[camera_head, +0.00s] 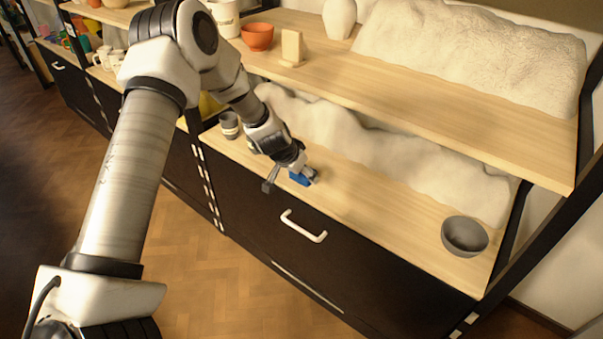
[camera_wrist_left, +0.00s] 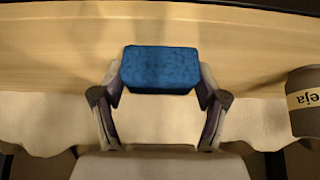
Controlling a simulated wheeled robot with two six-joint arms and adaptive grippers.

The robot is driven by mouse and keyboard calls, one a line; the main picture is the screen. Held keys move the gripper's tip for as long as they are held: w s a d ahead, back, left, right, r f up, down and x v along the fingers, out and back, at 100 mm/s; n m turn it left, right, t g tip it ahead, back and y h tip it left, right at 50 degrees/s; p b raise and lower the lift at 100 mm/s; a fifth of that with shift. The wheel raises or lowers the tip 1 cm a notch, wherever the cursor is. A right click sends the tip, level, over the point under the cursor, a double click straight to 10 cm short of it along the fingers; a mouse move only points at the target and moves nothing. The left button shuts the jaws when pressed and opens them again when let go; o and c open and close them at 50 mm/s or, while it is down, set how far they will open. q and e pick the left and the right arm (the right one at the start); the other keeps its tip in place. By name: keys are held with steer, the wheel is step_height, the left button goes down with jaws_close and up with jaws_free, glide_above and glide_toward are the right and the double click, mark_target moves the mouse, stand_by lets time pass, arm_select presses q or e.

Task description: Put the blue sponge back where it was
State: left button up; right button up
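The blue sponge (camera_head: 300,178) is low over the lower wooden shelf, close to its front edge. In the left wrist view the sponge (camera_wrist_left: 160,70) sits between the two fingers, one at each short end, with no clear gap. My left gripper (camera_head: 291,181) reaches down over the front of the lower shelf and looks shut on the sponge. It also shows in the left wrist view (camera_wrist_left: 160,78). Whether the sponge's underside touches the shelf cannot be told. My right gripper is in neither view.
A grey labelled cup (camera_head: 229,125) stands left of the gripper; it also shows in the wrist view (camera_wrist_left: 304,101). A grey bowl (camera_head: 465,236) stands at the shelf's right end. A pale, lumpy mass (camera_head: 370,145) lies behind. The upper shelf (camera_head: 430,98) overhangs. Bare shelf lies between sponge and bowl.

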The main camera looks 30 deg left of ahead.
arm_select(q)
steer(key=shift+o, duration=1.4)
steer(key=shift+r, duration=0.15)
steer(key=p+v, duration=1.1)
steer(key=v, duration=0.1)
steer(key=s+d+f+g, duration=0.2)
steer(key=s+d+f, duration=0.2)
steer(key=s, duration=0.6)
steer(key=s+d+f+g, duration=0.2)
steer(key=s+d+f, duration=0.3)
steer(key=s, duration=0.6)
steer(key=s+d+f+n+g, duration=0.1)
steer(key=s+d+f, duration=0.4)
steer(key=s, duration=0.5)
step_height(320, 180, down, 2)
steer(key=shift+s+d+f+g, duration=0.15)
steer(key=shift+d+g, duration=0.1)
steer(key=shift+g, duration=0.25)
